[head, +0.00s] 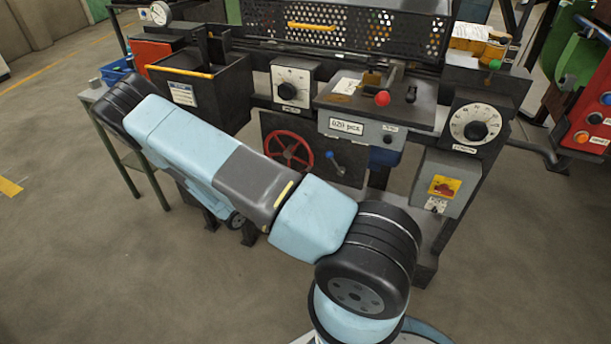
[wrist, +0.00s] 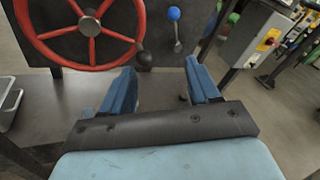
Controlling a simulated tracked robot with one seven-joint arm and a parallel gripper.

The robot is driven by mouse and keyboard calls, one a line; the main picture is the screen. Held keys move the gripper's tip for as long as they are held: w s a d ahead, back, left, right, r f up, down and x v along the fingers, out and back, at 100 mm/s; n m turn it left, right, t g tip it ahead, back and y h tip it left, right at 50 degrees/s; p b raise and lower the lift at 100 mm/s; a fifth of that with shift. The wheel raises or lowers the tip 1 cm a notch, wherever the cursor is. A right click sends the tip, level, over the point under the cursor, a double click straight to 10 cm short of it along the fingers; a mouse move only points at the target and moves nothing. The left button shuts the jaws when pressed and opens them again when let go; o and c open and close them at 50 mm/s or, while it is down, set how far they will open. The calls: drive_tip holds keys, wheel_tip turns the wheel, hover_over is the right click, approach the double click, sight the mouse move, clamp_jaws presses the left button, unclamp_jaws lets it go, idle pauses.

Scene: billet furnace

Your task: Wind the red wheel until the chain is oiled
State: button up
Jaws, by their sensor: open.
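The red wheel (head: 288,150) is a spoked handwheel on a dark panel at the front of the machine. In the wrist view the wheel (wrist: 92,25) fills the upper left, its top cut off. A black round knob (wrist: 144,58) shows at the wheel's lower right rim. My gripper (wrist: 160,66) is open and empty, its two blue fingers pointing at the panel. The knob appears between the fingertips in the picture, but I cannot tell the depth gap. My gripper is hidden in the head view. The chain cannot be made out.
A blue-knobbed lever (head: 330,157) sits just right of the wheel. A red-knobbed lever (head: 382,98), white dials (head: 476,124) and a grey switch box (head: 445,190) are on the machine. A dark bin (head: 200,88) stands left. The floor in front is clear.

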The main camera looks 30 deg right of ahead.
wheel_tip(320, 180, down, 6)
drive_tip(key=n+t, duration=0.3)
drive_tip(key=n, duration=0.1)
drive_tip(key=x, duration=1.4)
drive_tip(key=shift+f, duration=0.15)
drive_tip(key=shift+c, duration=0.2)
drive_tip(key=shift+w, duration=0.1)
clamp_jaws()
drive_tip(key=shift+d, duration=0.15)
drive_tip(key=shift+w+a+f, duration=0.1)
drive_tip(key=shift+a, duration=0.2)
